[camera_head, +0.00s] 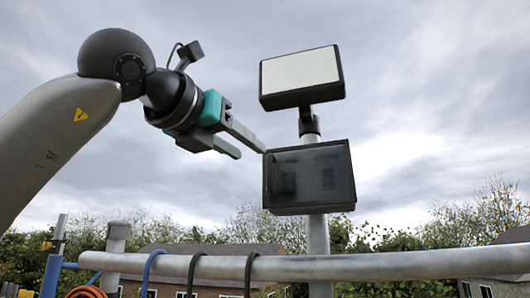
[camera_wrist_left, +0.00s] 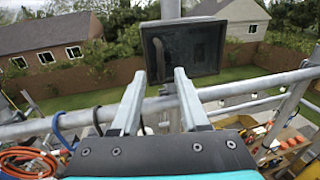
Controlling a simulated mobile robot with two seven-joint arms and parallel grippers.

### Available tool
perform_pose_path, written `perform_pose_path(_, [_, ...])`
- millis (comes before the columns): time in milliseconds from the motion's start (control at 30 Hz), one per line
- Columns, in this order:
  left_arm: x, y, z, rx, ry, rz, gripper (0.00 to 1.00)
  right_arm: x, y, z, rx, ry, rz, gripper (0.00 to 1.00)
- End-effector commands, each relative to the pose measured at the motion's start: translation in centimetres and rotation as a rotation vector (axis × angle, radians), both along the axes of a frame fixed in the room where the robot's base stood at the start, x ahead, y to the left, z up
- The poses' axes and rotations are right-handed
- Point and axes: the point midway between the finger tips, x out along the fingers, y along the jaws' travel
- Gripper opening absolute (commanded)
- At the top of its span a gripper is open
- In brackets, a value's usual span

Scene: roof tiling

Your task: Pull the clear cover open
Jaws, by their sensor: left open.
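The clear cover (camera_head: 322,178) is a dark, see-through panel on a black box fixed to a grey post. It looks shut, and dim shapes show behind it. It also shows in the left wrist view (camera_wrist_left: 200,45), ahead of the fingers. My left gripper (camera_head: 252,147) is open and empty, with its fingertips just left of the box's upper left edge. In the left wrist view the two fingers of my left gripper (camera_wrist_left: 157,85) point towards the box's lower left part. I cannot tell whether a fingertip touches the cover. My right gripper is not in view.
A tilted panel with a pale face (camera_head: 300,72) sits on the post (camera_head: 317,232) above the box. A grey rail (camera_head: 400,265) runs across below, with blue and black cables looped over it. Orange hose (camera_wrist_left: 28,162) and a shelf of items (camera_wrist_left: 285,145) lie lower down.

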Motion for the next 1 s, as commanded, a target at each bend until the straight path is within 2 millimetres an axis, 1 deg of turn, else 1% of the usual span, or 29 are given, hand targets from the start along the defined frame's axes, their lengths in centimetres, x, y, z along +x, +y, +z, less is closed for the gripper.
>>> perform_pose_path(33, [1.1, -0.7, 0.3, 0.002, 0.005, -0.002, 0.45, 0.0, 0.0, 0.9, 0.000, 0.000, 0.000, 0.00])
perform_pose_path(200, [4.0, -2.3, 0.3, 0.001, 0.004, -0.001, 0.45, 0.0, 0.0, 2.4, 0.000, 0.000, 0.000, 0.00])
perform_pose_path(300, [5.3, -3.0, 0.2, 0.001, 0.003, -0.002, 0.45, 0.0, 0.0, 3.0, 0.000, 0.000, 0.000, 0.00])
perform_pose_path(400, [6.1, -3.4, 0.2, 0.000, 0.001, -0.001, 0.45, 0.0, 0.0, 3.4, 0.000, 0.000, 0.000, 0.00])
perform_pose_path(600, [6.7, -3.8, 0.0, 0.000, -0.001, -0.002, 0.45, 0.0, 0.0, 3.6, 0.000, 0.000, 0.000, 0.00])
perform_pose_path(833, [6.7, -3.8, 0.0, 0.000, 0.000, -0.002, 0.44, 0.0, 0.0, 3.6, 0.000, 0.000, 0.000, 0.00])
perform_pose_path(1000, [6.7, -3.8, 0.0, 0.000, -0.001, -0.002, 0.24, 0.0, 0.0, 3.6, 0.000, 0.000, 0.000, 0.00])
